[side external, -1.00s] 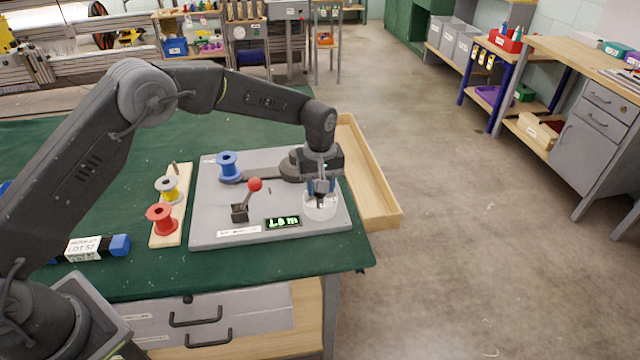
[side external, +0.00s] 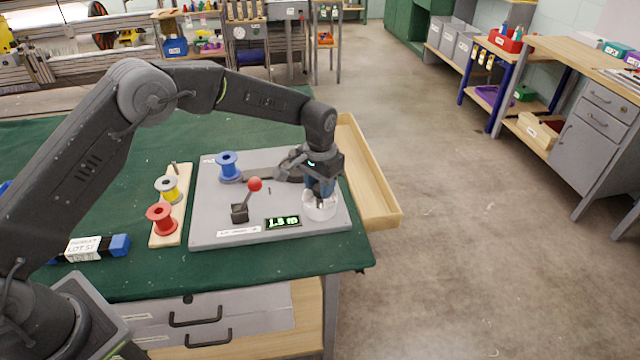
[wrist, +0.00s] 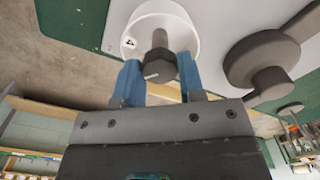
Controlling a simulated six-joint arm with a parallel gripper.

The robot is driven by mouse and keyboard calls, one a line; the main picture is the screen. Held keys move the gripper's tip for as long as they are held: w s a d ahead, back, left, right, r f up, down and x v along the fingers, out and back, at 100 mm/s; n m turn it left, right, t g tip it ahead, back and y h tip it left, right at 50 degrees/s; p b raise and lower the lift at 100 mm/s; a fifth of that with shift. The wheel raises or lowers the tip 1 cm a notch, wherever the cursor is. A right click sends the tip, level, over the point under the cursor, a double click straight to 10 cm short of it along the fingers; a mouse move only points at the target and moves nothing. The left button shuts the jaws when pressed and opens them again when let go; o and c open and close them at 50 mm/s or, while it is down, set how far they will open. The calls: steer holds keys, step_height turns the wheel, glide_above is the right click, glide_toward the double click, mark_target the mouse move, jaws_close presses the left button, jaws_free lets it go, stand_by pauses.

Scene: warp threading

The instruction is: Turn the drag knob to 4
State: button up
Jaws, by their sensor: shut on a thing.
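The drag knob is dark, with a short white pointer line (wrist: 160,66) visible in the wrist view. It stands in the middle of a white round dial (wrist: 188,30), which also shows in the side view (side external: 320,210) on the right of the grey panel (side external: 215,205). My gripper (wrist: 159,76) has its two blue fingers on either side of the knob and is shut on it, pointing down in the side view (side external: 320,198). Most dial marks are hidden or too small to read. A small display (side external: 283,222) shows green characters, seemingly 1.5 and a unit.
A wooden rack (side external: 166,235) with yellow (side external: 167,188) and red (side external: 162,218) spools stands left. An open wooden drawer (side external: 372,185) lies right of the panel.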

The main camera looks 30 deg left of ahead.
steer(key=m, duration=0.5)
steer(key=shift+m, duration=2.4)
steer(key=o, duration=0.9)
steer(key=shift+r, duration=0.15)
step_height(320, 180, up, 14)
steer(key=shift+f, duration=0.2)
